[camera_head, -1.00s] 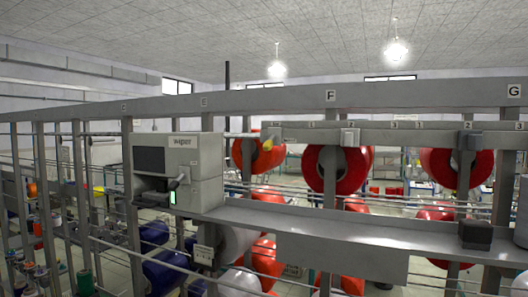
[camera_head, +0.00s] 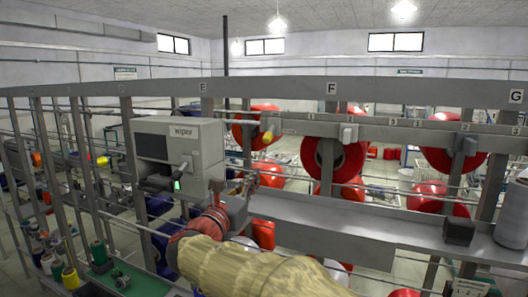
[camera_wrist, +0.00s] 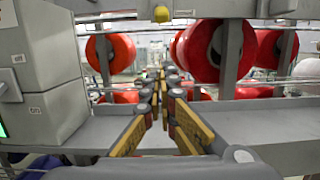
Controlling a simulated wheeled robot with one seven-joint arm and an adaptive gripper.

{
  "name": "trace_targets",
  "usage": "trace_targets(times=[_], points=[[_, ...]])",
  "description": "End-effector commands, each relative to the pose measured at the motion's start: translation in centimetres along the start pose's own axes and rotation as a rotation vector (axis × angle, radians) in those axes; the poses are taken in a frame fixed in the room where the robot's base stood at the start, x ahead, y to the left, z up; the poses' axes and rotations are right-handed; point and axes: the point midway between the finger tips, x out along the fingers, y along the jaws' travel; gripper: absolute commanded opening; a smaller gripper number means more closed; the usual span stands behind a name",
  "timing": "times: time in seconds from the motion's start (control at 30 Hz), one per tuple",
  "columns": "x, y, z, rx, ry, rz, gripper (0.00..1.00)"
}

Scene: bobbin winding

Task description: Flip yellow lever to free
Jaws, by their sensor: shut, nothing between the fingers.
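The yellow lever (camera_head: 267,137) sits on the upper rail, just right of the grey winder box. In the wrist view a yellow round end (camera_wrist: 161,13), apparently the lever, shows at the top edge, above the fingers. My gripper (camera_head: 250,181) is below the lever, over the left end of the grey shelf and apart from the lever. In the wrist view my gripper (camera_wrist: 161,76) has its fingers meeting at the far tips, shut and empty.
The grey winder box (camera_head: 180,142) stands close left of my gripper. The grey shelf (camera_head: 340,222) runs to the right, with a dark block (camera_head: 459,230) on it. Red spools (camera_head: 335,158) hang behind the rail.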

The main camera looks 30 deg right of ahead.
Motion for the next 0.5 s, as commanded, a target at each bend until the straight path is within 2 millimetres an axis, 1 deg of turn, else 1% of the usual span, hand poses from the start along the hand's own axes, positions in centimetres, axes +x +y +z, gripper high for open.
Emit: trace_targets(times=[0.17,0.27,0.37,0.5], points=[[0.3,-0.1,0.0,0.001,0.001,-0.001,0.0],[1.1,-0.1,0.0,0.002,0.001,-0.004,0.0],[2.6,-0.2,0.1,0.001,0.001,-0.004,0.0],[5.4,-0.2,0.1,0.0,0.002,-0.005,0.0]])
